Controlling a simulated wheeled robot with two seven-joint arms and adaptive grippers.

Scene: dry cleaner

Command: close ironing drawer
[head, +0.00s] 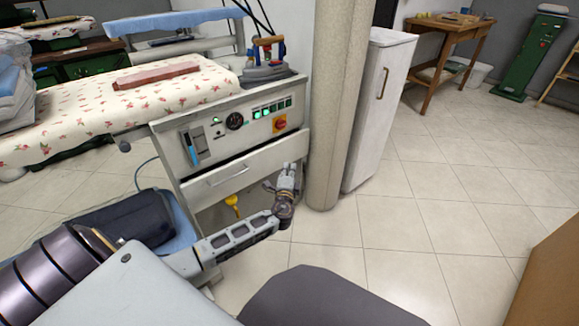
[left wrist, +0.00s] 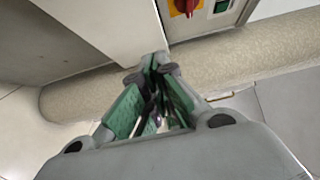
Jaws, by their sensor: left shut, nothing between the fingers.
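The ironing drawer (head: 256,168) is a pale front with a bar handle, below the control panel of the ironing station (head: 205,148). A dark gap runs along its top edge; I cannot tell how far out it stands. My left gripper (head: 289,168) is at the drawer's right end, with its fingertips close to the front; contact is unclear. In the left wrist view the gripper (left wrist: 158,62) has its fingertips together and empty, beside the edge of a pale panel (left wrist: 105,25) that looks like the drawer front. My right gripper is not in view.
A round beige column (head: 335,100) stands just right of the station, near my left gripper. A white cabinet (head: 380,110) is behind it. An iron (head: 265,65) rests on top, beside the flowered ironing board (head: 60,115). Tiled floor at the right is free.

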